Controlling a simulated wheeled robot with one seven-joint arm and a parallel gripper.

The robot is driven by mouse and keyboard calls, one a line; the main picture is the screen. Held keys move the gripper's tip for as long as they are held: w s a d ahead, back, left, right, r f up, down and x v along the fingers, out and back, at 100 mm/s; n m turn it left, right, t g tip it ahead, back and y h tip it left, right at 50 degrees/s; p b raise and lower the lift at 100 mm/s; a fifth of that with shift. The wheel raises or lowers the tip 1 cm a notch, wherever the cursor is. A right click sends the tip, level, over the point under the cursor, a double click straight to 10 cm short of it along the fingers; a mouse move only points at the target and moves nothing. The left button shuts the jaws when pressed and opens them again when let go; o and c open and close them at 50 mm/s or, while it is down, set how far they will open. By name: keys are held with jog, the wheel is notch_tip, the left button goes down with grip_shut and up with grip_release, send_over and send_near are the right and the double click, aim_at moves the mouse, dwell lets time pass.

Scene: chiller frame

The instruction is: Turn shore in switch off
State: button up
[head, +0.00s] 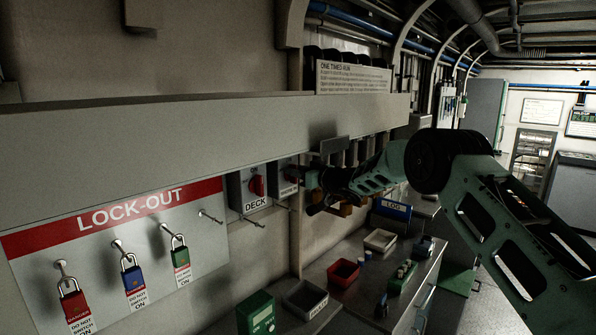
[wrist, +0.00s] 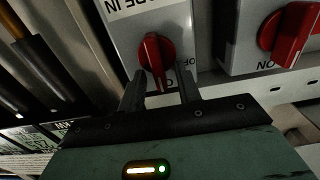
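The shore in switch is a grey box (wrist: 118,38) with a red knob (wrist: 153,58), in the wrist view. Its label is upside down there and only partly in frame, ending in "IN". The knob's handle runs nearly straight up and down in that view. My gripper (wrist: 161,80) is open, with one finger on each side of the knob's near end. Gaps show between knob and fingers, and I cannot tell whether either touches. In the head view my gripper (head: 312,183) is at the switch box (head: 287,178) and hides much of its front.
The deck switch (head: 250,187) with a red knob is beside it, and a red-knobbed switch also shows right in the wrist view (wrist: 285,36). A lock-out board (head: 190,222) with padlocks hangs at left. Below are a green box (head: 256,315) and a red bin (head: 343,272) on the bench.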

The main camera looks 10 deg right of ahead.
grip_shut()
jog(key=shift+f+n+b, duration=0.1)
jog(key=shift+n+b, duration=0.2)
jog(key=shift+b, duration=0.25)
jog(key=n+b, duration=0.5)
jog(key=b, duration=0.1)
jog(key=a+f+n+b, duration=0.1)
jog(key=n+b, duration=0.5)
jog(key=b, duration=0.1)
jog(key=s+n+b, duration=0.1)
jog(key=n+b, duration=0.5)
jog(key=shift+a+f, duration=0.25)
jog(key=shift+f, duration=0.1)
jog(key=shift+n, duration=0.3)
grip_release()
